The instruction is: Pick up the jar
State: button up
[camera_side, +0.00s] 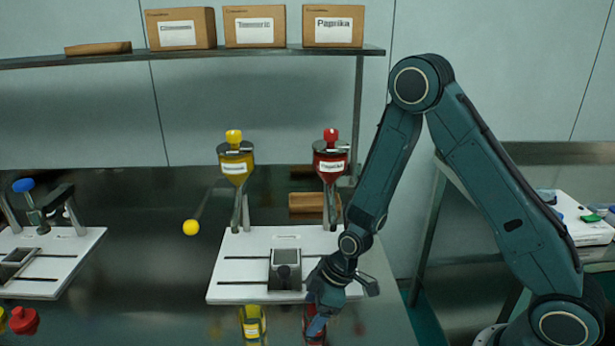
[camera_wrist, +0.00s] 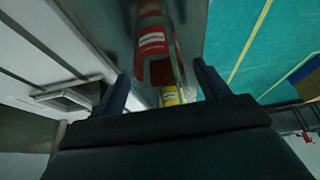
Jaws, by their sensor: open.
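A jar with red contents and a red label (camera_side: 316,338) stands at the front edge of the view, partly hidden by my gripper (camera_side: 318,322). A jar with yellow contents and a yellow label (camera_side: 253,325) stands to its left, cut off at the bottom. In the wrist view, the red-labelled jar (camera_wrist: 153,42) shows ahead of my open gripper (camera_wrist: 162,82), lined up with the space between the fingers. The yellow-labelled jar (camera_wrist: 170,97) shows lower, partly hidden by the gripper body. I cannot tell whether a finger touches the red jar.
A white base plate (camera_side: 230,270) with a small grey device (camera_side: 286,268) lies behind the jars. Yellow (camera_side: 236,165) and red (camera_side: 331,160) hoppers stand over it. A shelf with labelled boxes (camera_side: 333,26) hangs above. A second station (camera_side: 60,262) is at the left.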

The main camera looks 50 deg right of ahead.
jog(key=shift+w+a+f, duration=0.2)
jog(key=shift+f, duration=0.4)
jog(key=shift+c, duration=0.2)
jog(key=c, duration=1)
